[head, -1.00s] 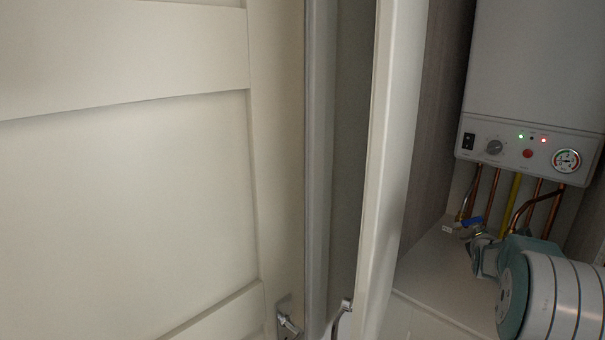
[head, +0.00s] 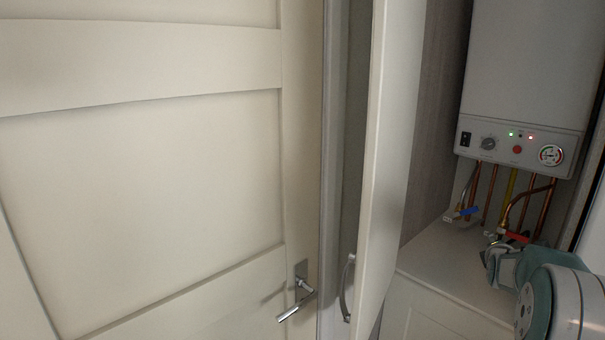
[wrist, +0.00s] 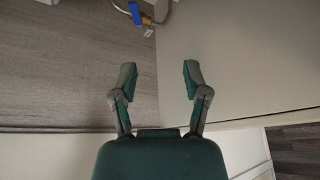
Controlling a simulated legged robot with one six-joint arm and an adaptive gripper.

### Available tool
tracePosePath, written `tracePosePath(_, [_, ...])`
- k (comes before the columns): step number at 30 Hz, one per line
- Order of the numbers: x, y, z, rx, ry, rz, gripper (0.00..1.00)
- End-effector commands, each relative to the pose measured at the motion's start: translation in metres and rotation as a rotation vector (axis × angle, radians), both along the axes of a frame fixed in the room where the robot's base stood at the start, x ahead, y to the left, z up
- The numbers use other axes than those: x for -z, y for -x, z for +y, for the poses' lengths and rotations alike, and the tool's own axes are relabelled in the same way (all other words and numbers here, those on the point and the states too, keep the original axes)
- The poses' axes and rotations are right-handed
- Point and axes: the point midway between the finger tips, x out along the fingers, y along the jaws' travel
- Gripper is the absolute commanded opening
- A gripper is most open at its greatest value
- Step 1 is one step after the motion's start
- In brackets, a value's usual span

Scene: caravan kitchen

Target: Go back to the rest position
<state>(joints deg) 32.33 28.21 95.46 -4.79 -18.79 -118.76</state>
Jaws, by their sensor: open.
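My gripper (wrist: 160,77) shows in the wrist view with its two fingers spread apart and nothing between them. Behind the fingers are a grey wood-grain panel (wrist: 60,85) and a pale flat surface (wrist: 230,60). In the head view my teal and grey arm is at the lower right, in front of the boiler cupboard and cut off by the picture edge. The fingertips cannot be made out clearly there.
A white boiler (head: 525,70) hangs at the right, with copper pipes and a blue valve handle (head: 467,212) below. An open cupboard door (head: 393,140) with a curved handle (head: 347,288) stands left of it. A panelled door (head: 150,190) with a lever handle (head: 297,302) fills the left.

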Motion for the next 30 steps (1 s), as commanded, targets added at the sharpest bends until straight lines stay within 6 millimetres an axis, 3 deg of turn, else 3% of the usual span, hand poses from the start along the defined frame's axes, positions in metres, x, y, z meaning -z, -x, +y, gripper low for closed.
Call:
tracePosePath(11, [-0.023, 0.014, 0.052, 0.016, -0.213, -0.029, 0.6])
tracePosePath(17, [-0.042, 0.035, 0.104, 0.046, -0.422, -0.048, 0.6])
tracePosePath(23, [-0.06, 0.083, 0.181, 0.134, -0.746, -0.056, 0.6])
tracePosePath(30, [-0.064, 0.165, 0.266, 0.318, -1.123, -0.039, 0.6])
